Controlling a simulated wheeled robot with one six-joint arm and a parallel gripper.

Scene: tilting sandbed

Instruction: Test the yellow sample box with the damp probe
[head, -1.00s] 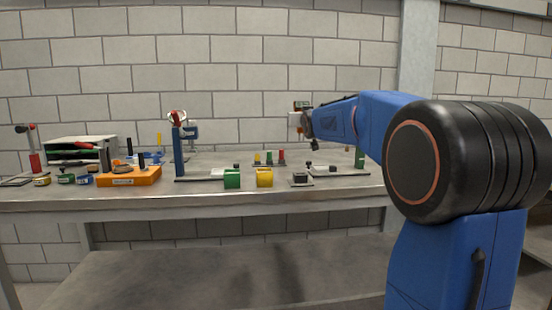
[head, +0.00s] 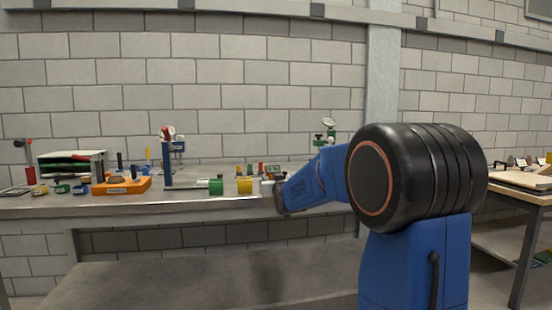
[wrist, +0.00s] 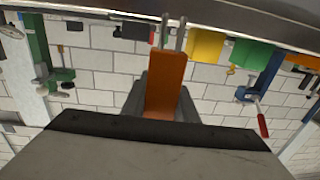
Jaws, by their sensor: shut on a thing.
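The yellow sample box (head: 245,186) stands near the front edge of the bench (head: 110,207), just right of a green box (head: 216,187). It also shows at the top of the wrist view (wrist: 206,46). My gripper (wrist: 165,85) is shut on the orange damp probe (wrist: 167,82), whose two metal prongs point to the top of the wrist picture, beside the yellow box. I see no contact between prongs and box. In the head view my arm comes down to the bench just right of the box and mostly hides the gripper and probe.
An orange tray (head: 120,187) and a blue stand (head: 168,160) are on the left. A green stand (head: 329,137) rises behind my arm. Small red, green and yellow pieces stand behind the boxes. Another table (head: 515,190) is at the right. A dark block (wrist: 135,31) is beside the prongs.

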